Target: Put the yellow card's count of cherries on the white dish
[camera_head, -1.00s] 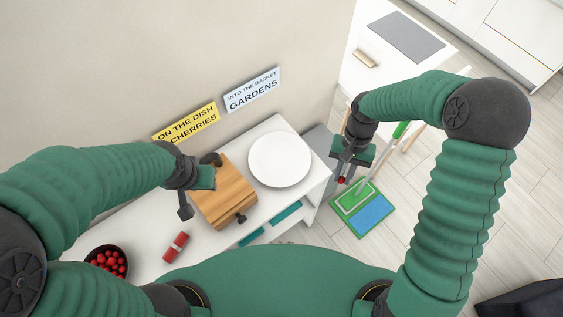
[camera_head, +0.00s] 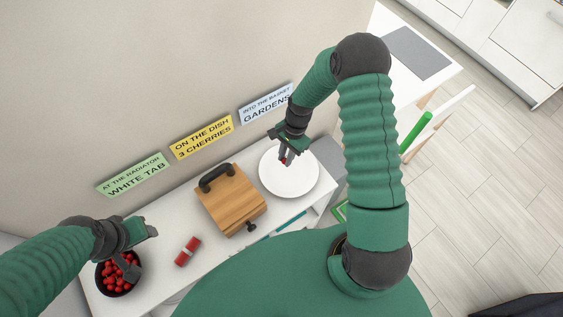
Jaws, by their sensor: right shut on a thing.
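The yellow card (camera_head: 201,136) on the wall reads "ON THE DISH 3 CHERRIES". The white dish (camera_head: 302,187) lies on the white cabinet top, and I see no cherry lying on it. My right gripper (camera_head: 284,160) is over the dish's far left part, shut on a small red cherry (camera_head: 282,162). I cannot tell whether the cherry touches the dish. A dark bowl (camera_head: 101,285) of several red cherries (camera_head: 112,281) stands at the left end. My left gripper (camera_head: 138,249) is open over the bowl's right side, its lower finger hiding some cherries.
A wooden box (camera_head: 232,204) with a dark handle (camera_head: 216,178) stands between bowl and dish. A red and white object (camera_head: 187,251) lies near the bowl. A green card (camera_head: 133,177) reads "AT THE RADIATOR WHITE TAB"; a pale blue card (camera_head: 262,105) reads "INTO THE BASKET GARDENS".

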